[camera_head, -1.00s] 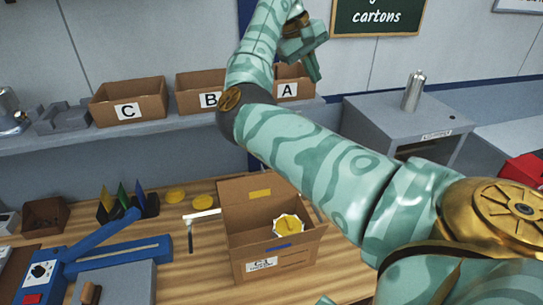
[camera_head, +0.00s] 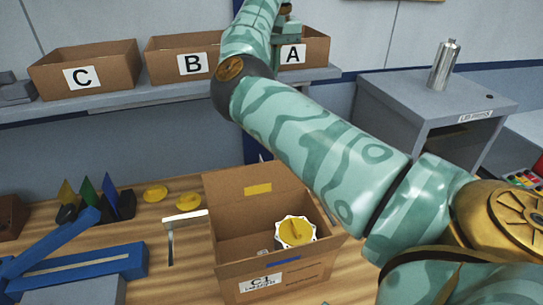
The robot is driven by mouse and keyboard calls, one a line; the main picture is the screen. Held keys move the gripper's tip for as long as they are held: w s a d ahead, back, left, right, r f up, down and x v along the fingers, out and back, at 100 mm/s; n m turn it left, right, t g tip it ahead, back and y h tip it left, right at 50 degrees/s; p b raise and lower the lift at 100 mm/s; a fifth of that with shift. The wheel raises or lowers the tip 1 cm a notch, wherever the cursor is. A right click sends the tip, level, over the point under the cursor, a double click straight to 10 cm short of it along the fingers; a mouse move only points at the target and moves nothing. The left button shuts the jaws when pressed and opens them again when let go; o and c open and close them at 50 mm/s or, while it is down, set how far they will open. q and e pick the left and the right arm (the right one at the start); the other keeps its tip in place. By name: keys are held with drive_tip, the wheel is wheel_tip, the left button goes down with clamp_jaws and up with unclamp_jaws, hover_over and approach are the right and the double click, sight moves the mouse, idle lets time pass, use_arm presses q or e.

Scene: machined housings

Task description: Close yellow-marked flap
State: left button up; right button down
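An open cardboard carton labelled C1 (camera_head: 230,275) stands on the wooden bench. Its back flap, with a yellow mark (camera_head: 258,189), stands up and leans slightly back. A blue mark (camera_head: 288,260) shows at the front edge. A white toothed housing with a yellow cap (camera_head: 296,232) sits inside, toward the right. My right arm crosses above the carton's right side and hides part of that side. My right gripper (camera_head: 287,22) is at the top, in front of box A, well away from the flap; its fingers are not clear. My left gripper is not in view.
Boxes C (camera_head: 85,70), B (camera_head: 178,60) and A (camera_head: 315,48) stand on the shelf behind. A white-topped stand (camera_head: 185,219) and yellow discs (camera_head: 188,201) are left of the carton. A blue tool (camera_head: 100,265) lies farther left. A grey cabinet (camera_head: 430,95) is at the right.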

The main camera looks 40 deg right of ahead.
use_arm(q)
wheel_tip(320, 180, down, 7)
drive_tip(key=b, duration=0.5)
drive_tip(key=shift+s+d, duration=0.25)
use_arm(e)
wheel_tip(320, 180, down, 25)
drive_tip(key=s+a, duration=0.1)
drive_tip(key=shift+s, duration=0.2)
use_arm(q)
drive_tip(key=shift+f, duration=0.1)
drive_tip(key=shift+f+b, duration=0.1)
drive_tip(key=shift+b, duration=0.2)
